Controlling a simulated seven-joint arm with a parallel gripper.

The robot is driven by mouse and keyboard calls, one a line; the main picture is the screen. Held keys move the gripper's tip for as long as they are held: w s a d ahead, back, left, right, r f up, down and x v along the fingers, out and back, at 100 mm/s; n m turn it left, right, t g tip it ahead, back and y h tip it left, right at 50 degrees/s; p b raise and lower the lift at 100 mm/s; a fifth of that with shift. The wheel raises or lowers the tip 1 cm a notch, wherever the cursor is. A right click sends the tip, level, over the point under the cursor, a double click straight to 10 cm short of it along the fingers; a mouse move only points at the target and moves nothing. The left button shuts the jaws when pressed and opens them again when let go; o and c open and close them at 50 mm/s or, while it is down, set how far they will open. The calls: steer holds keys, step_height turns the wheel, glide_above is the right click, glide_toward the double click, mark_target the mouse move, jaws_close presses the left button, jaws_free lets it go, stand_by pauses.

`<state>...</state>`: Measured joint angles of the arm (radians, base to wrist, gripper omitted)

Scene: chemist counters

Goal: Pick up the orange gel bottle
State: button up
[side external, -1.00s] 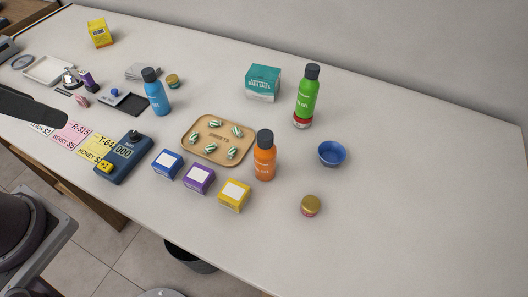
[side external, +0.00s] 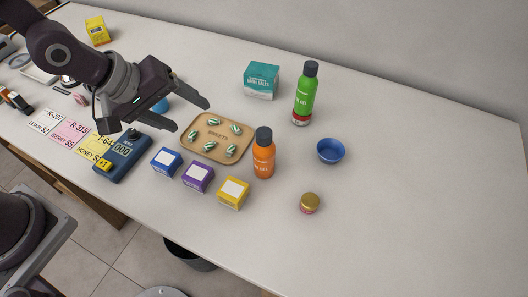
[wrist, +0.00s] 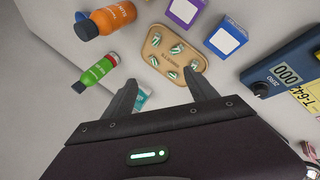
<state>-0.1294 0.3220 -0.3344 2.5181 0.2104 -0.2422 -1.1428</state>
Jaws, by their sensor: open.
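The orange gel bottle (side external: 264,158) stands upright with a dark cap, at the right end of the sweets tray in the side view. In the wrist view the orange bottle (wrist: 112,17) is at the upper left. My gripper (side external: 191,119) is open and empty, above the counter to the left of the bottle, over the tray's left side. In the wrist view its two fingers (wrist: 163,90) are spread apart and the bottle lies outside them. A green bottle (side external: 305,98) stands farther back and also shows in the wrist view (wrist: 98,70).
The wooden sweets tray (side external: 247,128) is beside the orange bottle. Blue (side external: 166,161), purple (side external: 198,176) and yellow (side external: 233,193) boxes stand in front. A blue bowl (side external: 330,151) and a small gold-lidded jar (side external: 309,203) are to the right. The counter's right side is clear.

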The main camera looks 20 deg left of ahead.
mark_target(264, 153)
steer(key=d+f+n+h, duration=0.1)
steer(key=d+f+n, duration=0.1)
steer(key=d+f+n+h, duration=0.1)
steer(key=d+f+n, duration=0.1)
steer(key=d, duration=0.1)
steer(key=d+f+n+h, duration=0.1)
steer(key=d+n+h, duration=0.1)
steer(key=shift+w+d+f, duration=0.15)
steer(key=shift+d+f, duration=0.25)
steer(key=d+n+h, duration=0.1)
steer(key=n, duration=0.1)
steer(key=d+n, duration=0.1)
steer(key=n, duration=0.1)
steer(key=d+n+t+h, duration=0.1)
steer(key=d+n, duration=0.1)
steer(key=shift+f+h, duration=0.3)
steer(key=n, duration=0.2)
steer(key=shift+w+d+r+n+t+h, duration=0.1)
steer(key=shift+d+n+t+h, duration=0.2)
steer(key=shift+d+t, duration=0.1)
steer(key=n, duration=0.2)
steer(key=shift+w+d+r+n+t, duration=0.2)
steer(key=shift+w+n+t, duration=0.1)
steer(key=shift+t, duration=0.1)
steer(key=x, duration=0.7)
steer(key=shift+r, duration=0.25)
jaws_close()
